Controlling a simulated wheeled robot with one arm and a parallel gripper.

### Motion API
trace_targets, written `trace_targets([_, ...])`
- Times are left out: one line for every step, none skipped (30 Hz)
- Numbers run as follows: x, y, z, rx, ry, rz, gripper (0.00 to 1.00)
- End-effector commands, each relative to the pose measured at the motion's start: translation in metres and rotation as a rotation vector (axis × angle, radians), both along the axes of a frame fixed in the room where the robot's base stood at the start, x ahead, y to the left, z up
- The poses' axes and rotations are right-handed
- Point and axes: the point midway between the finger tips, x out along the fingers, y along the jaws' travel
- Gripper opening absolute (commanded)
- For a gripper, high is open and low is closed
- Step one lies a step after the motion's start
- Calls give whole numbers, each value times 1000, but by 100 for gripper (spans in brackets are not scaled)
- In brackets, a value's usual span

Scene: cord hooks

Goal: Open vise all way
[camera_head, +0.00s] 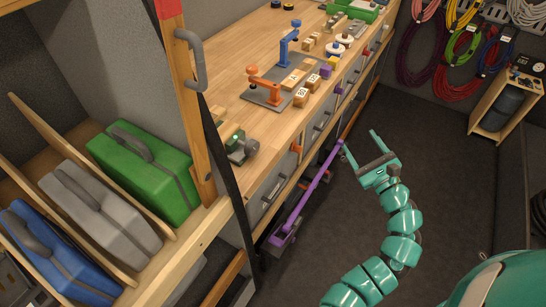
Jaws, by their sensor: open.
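A small grey-green vise (241,149) sits at the front edge of the wooden workbench (225,62), near its close end. It is small in the picture, and I cannot tell how far its jaws are apart. My gripper (360,139) is open and empty. It is over the dark floor in front of the bench, to the right of the vise and well apart from it.
A purple long-handled tool (314,190) stands along the bench front, between the vise and my gripper. Orange (264,86) and blue (289,42) clamps stand on the bench. A wooden post (185,100) rises left of the vise. The floor (440,150) right of my gripper is clear.

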Motion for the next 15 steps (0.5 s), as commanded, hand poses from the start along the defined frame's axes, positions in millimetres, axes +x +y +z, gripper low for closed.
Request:
trace_targets([-5, 23, 0, 32, 24, 102, 66])
trace_targets([-10, 38, -1, 50, 45, 168, 66])
trace_targets([-16, 56, -3, 76, 75, 251, 66])
trace_targets([-21, 68, -5, 94, 100, 308, 66])
trace_targets([-27, 81, -7, 110, 129, 368, 66])
trace_targets([-35, 96, -10, 132, 167, 438, 66])
trace_targets([-40, 105, -13, 147, 198, 484, 66])
trace_targets([-46, 114, -16, 161, 229, 529, 66])
trace_targets([-52, 124, -20, 179, 270, 576, 66])
trace_targets([-57, 130, -23, 192, 302, 608, 66])
trace_targets([-61, 135, -26, 206, 333, 634, 66])
trace_targets([-65, 140, -29, 227, 370, 659, 66])
trace_targets([-67, 142, -31, 241, 389, 670, 66])
trace_targets([-67, 142, -31, 255, 402, 673, 66])
trace_targets([-67, 142, -31, 273, 412, 671, 66])
